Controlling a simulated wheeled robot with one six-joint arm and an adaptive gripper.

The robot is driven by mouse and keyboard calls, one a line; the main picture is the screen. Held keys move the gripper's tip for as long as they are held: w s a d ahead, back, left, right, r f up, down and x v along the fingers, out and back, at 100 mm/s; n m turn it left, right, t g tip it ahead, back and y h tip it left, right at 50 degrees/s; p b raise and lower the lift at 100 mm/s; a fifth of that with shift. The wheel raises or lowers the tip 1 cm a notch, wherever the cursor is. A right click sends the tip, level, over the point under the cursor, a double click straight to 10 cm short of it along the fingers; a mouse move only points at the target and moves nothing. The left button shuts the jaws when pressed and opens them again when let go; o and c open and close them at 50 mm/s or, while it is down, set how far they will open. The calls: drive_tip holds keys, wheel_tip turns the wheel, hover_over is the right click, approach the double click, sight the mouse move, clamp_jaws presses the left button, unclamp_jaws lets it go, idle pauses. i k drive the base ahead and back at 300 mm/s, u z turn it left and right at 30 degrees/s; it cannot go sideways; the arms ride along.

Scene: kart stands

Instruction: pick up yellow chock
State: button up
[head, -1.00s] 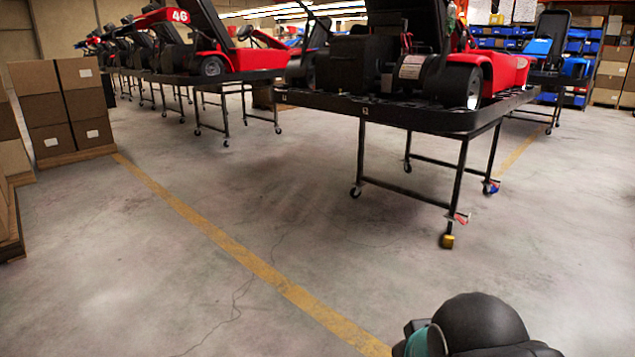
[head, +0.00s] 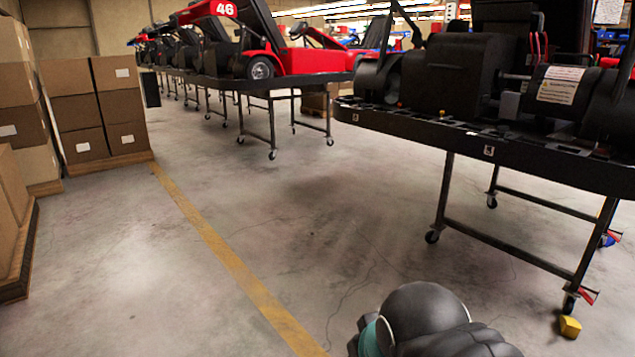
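The yellow chock (head: 570,327) is a small yellow block on the concrete floor at the lower right of the head view. It lies at the foot of the nearest kart stand's front right leg, beside the caster (head: 569,303). I cannot tell whether it touches the wheel. A dark rounded part of my arm (head: 425,315) shows at the bottom middle, left of the chock. My gripper is not in view.
The near black kart stand (head: 470,142) holds a kart and fills the right side. Another stand with a red kart (head: 290,62) is behind. Stacked cardboard boxes (head: 100,105) stand at left. Open floor with a yellow line (head: 215,245) lies between.

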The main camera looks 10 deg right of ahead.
sight(570, 328)
drive_tip(key=z, duration=0.3)
drive_tip(key=i, duration=1.2)
drive_tip(key=z, duration=1.6)
drive_tip(key=i, duration=1)
drive_tip(key=z, duration=0.9)
